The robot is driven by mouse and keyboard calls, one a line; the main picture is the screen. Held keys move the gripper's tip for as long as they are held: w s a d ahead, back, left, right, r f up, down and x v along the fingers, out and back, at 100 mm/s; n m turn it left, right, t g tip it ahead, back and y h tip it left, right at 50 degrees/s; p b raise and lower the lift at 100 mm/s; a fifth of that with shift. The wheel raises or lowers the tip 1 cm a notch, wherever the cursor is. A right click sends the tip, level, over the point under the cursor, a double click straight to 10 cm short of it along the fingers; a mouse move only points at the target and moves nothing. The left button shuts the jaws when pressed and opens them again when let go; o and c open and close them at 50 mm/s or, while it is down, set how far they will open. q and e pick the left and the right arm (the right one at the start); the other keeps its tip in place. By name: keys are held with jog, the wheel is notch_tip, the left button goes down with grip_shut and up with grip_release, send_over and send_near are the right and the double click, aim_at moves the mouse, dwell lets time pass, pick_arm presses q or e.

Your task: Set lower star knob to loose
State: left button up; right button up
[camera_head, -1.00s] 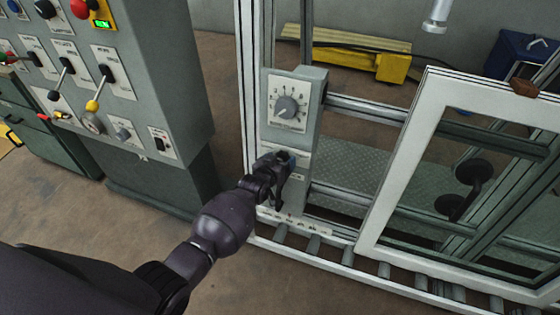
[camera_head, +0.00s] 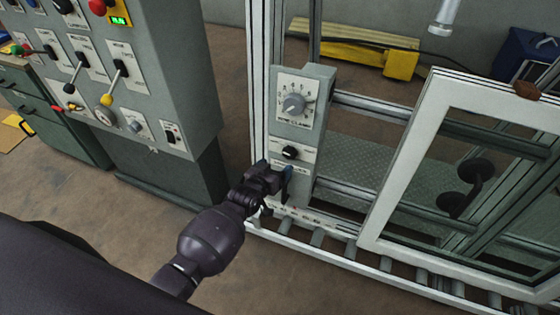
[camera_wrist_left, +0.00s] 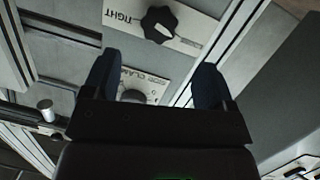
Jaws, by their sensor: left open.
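In the left wrist view a black star knob (camera_wrist_left: 158,24) sits on a pale plate with the word TIGHT, seen upside down, at one side. The label at its other side is not readable. My left gripper (camera_wrist_left: 155,72) is open, its two dark fingers spread, with the star knob beyond the tips and between them in the picture. In the head view my left gripper (camera_head: 284,181) is at the lower part of the grey panel (camera_head: 318,105) and hides what lies behind it. I cannot tell whether it touches the panel. My right gripper is not in view.
Above my gripper on the panel are a black knob (camera_head: 290,152) and a large grey dial (camera_head: 294,104). A control cabinet (camera_head: 180,60) stands at left. A white-framed door (camera_head: 400,170) is at right, and rollers (camera_head: 317,238) run below.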

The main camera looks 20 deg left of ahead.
pick_arm(q)
jog(key=shift+v, duration=1.1)
jog(key=s+r+m, duration=0.2)
jog(key=s+r, duration=0.2)
jog(key=s, duration=0.1)
jog(key=s+a+f+g, duration=0.1)
jog(key=s+a, duration=0.1)
jog(key=s, duration=0.5)
jog(key=s+a+f+g+y, duration=0.1)
jog(key=s+a+f, duration=0.1)
jog(key=s, duration=0.6)
jog(key=s+a+f+g+y, duration=0.1)
jog(key=s+f, duration=0.1)
jog(key=s, duration=0.6)
jog(key=shift+a+f+n, duration=0.25)
jog(key=shift+a+n, duration=0.05)
jog(key=shift+a, duration=0.1)
